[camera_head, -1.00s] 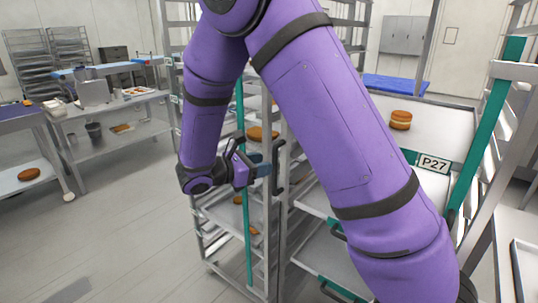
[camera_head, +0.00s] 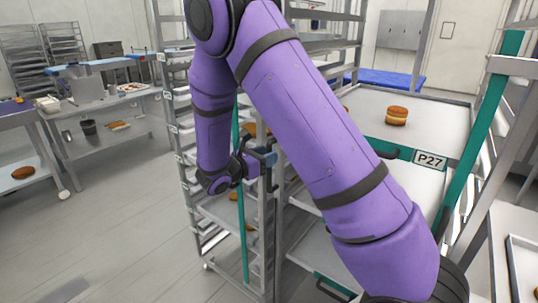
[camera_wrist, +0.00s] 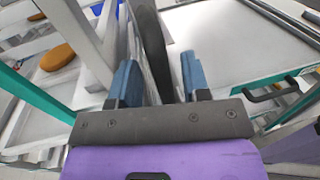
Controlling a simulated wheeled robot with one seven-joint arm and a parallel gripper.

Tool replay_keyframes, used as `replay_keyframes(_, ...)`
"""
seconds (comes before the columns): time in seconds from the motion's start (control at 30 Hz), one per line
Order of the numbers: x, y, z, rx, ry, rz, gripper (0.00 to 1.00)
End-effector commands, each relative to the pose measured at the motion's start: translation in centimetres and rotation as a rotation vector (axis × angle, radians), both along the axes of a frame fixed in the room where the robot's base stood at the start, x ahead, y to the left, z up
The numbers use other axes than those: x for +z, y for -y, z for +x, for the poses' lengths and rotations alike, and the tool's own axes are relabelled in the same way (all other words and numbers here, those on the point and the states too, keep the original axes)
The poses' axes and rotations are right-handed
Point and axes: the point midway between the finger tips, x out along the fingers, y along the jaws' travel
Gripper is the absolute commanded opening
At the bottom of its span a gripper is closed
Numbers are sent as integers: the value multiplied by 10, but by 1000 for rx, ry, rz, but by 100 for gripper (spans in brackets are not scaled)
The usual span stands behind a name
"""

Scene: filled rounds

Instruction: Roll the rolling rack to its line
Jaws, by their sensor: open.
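A tall metal rolling rack (camera_head: 277,225) with trays of round brown buns stands in the middle of the head view. A black upright handle is fixed on its near post. My gripper (camera_head: 266,157) is at this handle, partly hidden by its own wrist. In the wrist view my gripper (camera_wrist: 160,80) is open, with blue fingertips apart. The dark handle (camera_wrist: 154,45) runs between them, with visible gaps on the sides; I cannot tell whether either finger touches it. No floor line can be made out.
A metal worktable (camera_head: 105,110) stands at left, with another table (camera_head: 20,125) nearer. The grey floor (camera_head: 120,225) at front left is clear.

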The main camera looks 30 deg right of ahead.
Motion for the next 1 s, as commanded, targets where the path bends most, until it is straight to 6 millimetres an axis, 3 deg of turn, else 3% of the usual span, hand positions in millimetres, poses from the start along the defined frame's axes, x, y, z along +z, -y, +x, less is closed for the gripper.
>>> replay_keyframes(0.2, 0, 13, 2, 0, 0, 0, 43)
replay_keyframes(0.47, 0, 14, 3, 0, 0, 0, 43)
replay_keyframes(0.67, 0, 14, 3, 0, 0, 0, 0)
replay_keyframes(1.0, 0, 12, 2, 1, 0, 0, 0)
